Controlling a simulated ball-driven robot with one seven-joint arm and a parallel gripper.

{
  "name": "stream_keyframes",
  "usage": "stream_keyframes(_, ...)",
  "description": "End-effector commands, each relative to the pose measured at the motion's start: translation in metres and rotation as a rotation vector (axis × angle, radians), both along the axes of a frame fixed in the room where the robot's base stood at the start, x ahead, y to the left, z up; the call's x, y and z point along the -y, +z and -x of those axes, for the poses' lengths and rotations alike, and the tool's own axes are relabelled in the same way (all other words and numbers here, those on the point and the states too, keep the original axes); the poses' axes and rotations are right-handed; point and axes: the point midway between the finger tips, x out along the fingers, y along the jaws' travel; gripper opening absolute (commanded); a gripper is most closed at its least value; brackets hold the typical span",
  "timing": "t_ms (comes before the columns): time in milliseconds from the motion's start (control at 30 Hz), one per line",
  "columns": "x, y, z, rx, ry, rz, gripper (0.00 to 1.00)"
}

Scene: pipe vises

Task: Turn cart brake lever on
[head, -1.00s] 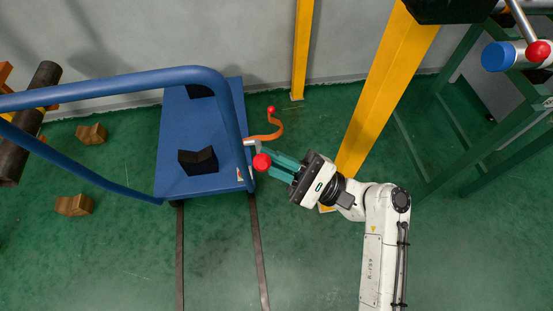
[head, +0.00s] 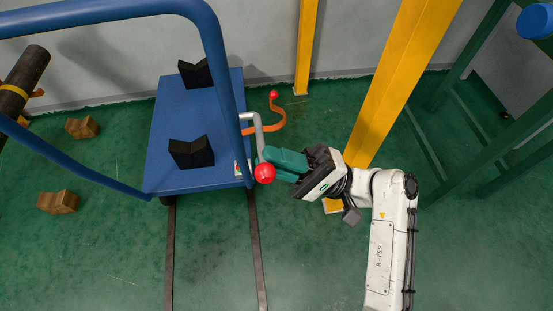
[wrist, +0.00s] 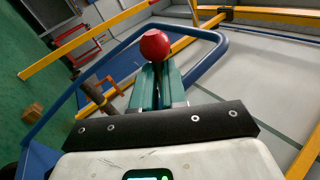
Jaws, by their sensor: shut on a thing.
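The blue cart (head: 160,150) stands left of my gripper in the head view. A grey bent lever (head: 259,133) with a red ball knob (head: 265,173) sticks out from its right edge. My gripper (head: 272,164) has its green fingers shut on the lever at the knob. In the wrist view the red knob (wrist: 155,45) sits at the tips of the nearly closed fingers (wrist: 156,70). The exact contact between fingers and lever is partly hidden.
An orange hooked bar with a red ball (head: 273,95) is behind the lever. Yellow posts (head: 395,85) and a green frame (head: 500,150) stand right. The cart's blue handle rail (head: 222,60) arches close by. Black V-blocks (head: 192,153) sit on the cart.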

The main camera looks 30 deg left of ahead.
Motion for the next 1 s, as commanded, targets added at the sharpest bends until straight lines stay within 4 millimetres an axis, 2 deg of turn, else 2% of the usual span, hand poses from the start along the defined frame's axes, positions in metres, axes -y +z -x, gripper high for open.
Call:
stream_keyframes(333,0.0012,-0.0004,0.0008,0.007,0.001,-0.004,0.0)
stream_keyframes(367,0.0013,-0.0005,0.0008,0.007,0.001,-0.004,0.13)
stream_keyframes(667,0.0007,-0.001,0.0006,0.004,0.001,-0.002,0.42)
stream_keyframes(1000,0.0036,-0.0031,-0.0019,0.002,-0.001,0.0,0.43)
